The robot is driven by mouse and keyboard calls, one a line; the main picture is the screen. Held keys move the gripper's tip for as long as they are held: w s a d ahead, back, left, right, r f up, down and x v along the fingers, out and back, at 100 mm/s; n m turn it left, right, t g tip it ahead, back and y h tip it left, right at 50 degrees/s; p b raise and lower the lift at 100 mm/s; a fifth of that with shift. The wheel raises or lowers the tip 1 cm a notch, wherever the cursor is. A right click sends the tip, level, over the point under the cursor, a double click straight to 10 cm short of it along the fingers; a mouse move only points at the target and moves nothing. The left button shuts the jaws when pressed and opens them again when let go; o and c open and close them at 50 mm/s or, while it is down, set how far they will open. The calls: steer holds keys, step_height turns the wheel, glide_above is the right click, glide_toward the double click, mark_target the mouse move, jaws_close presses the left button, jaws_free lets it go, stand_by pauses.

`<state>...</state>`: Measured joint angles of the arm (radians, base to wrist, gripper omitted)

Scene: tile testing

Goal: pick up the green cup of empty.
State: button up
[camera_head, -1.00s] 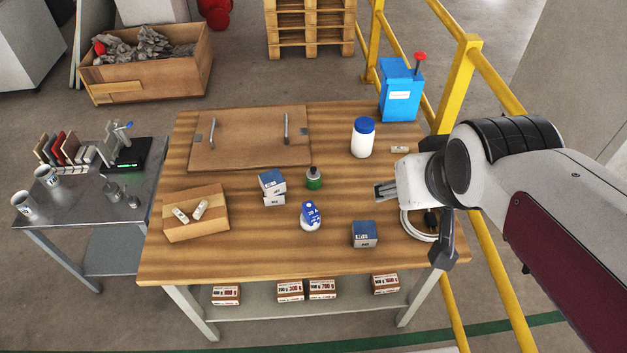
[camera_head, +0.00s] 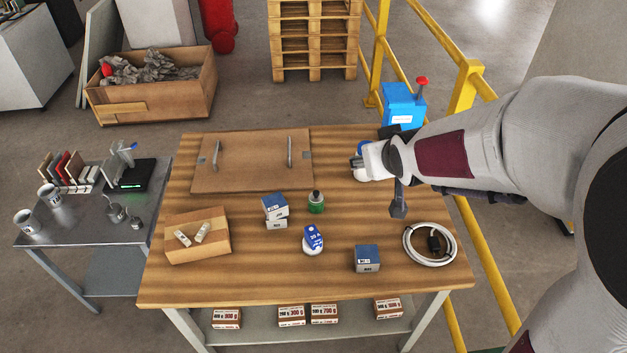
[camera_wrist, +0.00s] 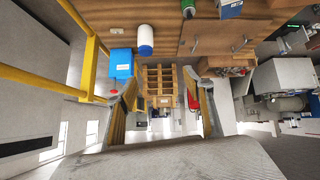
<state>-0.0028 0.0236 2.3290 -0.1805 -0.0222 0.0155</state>
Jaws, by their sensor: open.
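The only small green thing on the workbench is a green bottle or jar with a dark top (camera_head: 317,206); it stands upright near the middle. It also shows at the top edge of the wrist view (camera_wrist: 188,8). I see no plainly green cup; grey-white cups (camera_head: 27,222) stand on the metal side table at left.
Small blue-grey boxes (camera_head: 367,258), a blue-and-white bottle (camera_head: 313,240), a cardboard box with two small items (camera_head: 190,251) and a coiled cable (camera_head: 408,243) lie on the workbench (camera_head: 270,284). A blue box with a red knob (camera_head: 403,104) and yellow rails (camera_head: 466,85) stand at right.

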steer(key=w+a+f+n+t+y, duration=0.15)
steer(key=w+a+f, duration=0.25)
steer(key=w+f, duration=0.6)
steer(key=t+y, duration=0.2)
steer(key=y, duration=0.1)
glide_above(319, 203)
steer(key=s+d, duration=0.1)
steer(key=s, duration=0.1)
step_height(319, 203, down, 12)
steer(key=shift+w+a+f+n, duration=0.1)
steer(key=shift+w+f+n, duration=0.05)
steer(key=shift+f+n, duration=0.3)
steer(key=shift+f, duration=2.85)
steer(key=shift+f+g, duration=0.1)
steer(key=shift+g, duration=0.15)
steer(key=shift+f, duration=0.5)
steer(key=shift+x, duration=2.5)
